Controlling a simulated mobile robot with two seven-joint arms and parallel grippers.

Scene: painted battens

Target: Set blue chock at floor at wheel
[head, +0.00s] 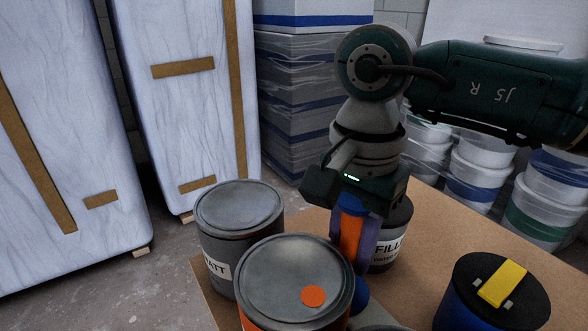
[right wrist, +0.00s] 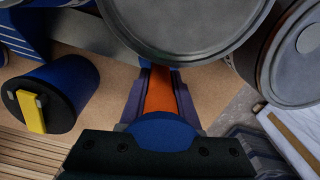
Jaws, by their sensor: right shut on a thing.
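My right gripper (head: 352,245) reaches down among the paint tins. It is shut on an orange object with a blue rounded end (head: 350,230). In the right wrist view the orange part (right wrist: 159,92) sits between my fingers, with the blue end towards the palm. I cannot tell from its shape whether this is the blue chock; its lower part is hidden behind a tin. A small blue patch (head: 361,294) shows below, beside that tin. No wheel can be made out in either view. My left gripper is out of view.
A tin with an orange dot (head: 285,275), a MATT tin (head: 240,222) and a FILLER tin (head: 388,252) crowd the gripper. A dark-lidded blue can with a yellow bar (head: 495,290) stands right on the brown board (head: 445,235). Wrapped panels (head: 175,90) and stacked tubs (head: 478,180) stand behind.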

